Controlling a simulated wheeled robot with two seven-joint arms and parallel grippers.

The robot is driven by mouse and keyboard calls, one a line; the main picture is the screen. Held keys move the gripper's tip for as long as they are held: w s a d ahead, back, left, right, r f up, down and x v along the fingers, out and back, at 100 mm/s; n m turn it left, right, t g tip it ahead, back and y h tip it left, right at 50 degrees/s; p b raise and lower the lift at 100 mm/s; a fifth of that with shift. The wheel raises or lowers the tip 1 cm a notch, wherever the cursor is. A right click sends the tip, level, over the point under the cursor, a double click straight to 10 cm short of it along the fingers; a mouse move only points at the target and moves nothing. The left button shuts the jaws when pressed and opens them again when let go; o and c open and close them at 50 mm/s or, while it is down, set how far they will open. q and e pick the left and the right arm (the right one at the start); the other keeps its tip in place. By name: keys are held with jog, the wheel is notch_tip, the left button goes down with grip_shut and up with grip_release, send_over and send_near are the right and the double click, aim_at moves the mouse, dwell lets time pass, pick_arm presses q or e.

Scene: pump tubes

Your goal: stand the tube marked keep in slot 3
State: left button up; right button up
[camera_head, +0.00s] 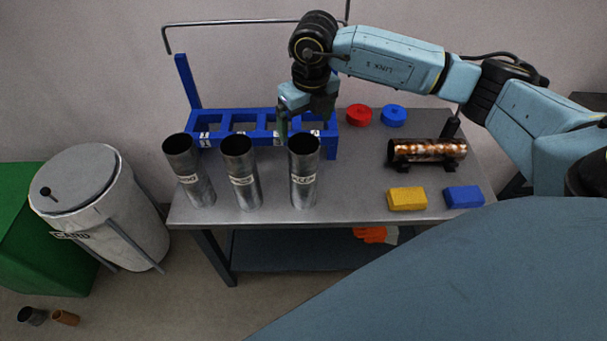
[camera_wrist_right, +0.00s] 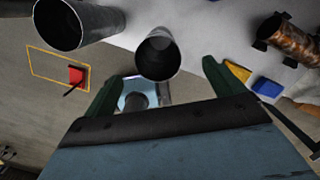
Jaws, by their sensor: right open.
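Three grey metal tubes stand upright along the table's front: the left tube (camera_head: 190,172), the middle tube (camera_head: 242,175) and the right tube (camera_head: 304,172). My right gripper (camera_head: 291,122) is open and empty, pointing down by the rack's right part, behind the right tube. In the right wrist view a tube mouth (camera_wrist_right: 158,56) shows beyond the open fingers. My left gripper is out of view.
A red disc (camera_head: 358,115) and a blue disc (camera_head: 393,115) lie right of the rack. A coppery cylinder (camera_head: 428,150) rests on black supports. Yellow (camera_head: 407,199) and blue (camera_head: 463,197) blocks lie at the front right. A lidded bin (camera_head: 105,215) stands left of the table.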

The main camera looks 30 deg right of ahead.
aim_at(303, 142)
jog(key=f, duration=0.6)
jog(key=shift+w+a+f, duration=0.15)
jog(key=shift+w+f, duration=0.1)
jog(key=shift+w, duration=0.1)
notch_tip(303, 142, down, 4)
jog(key=shift+s+a+f, duration=0.1)
jog(key=shift+s+f, duration=0.05)
jog(key=shift+f, duration=0.5)
jog(key=c, duration=1.8)
jog(key=shift+r, duration=0.1)
jog(key=shift+c, duration=0.5)
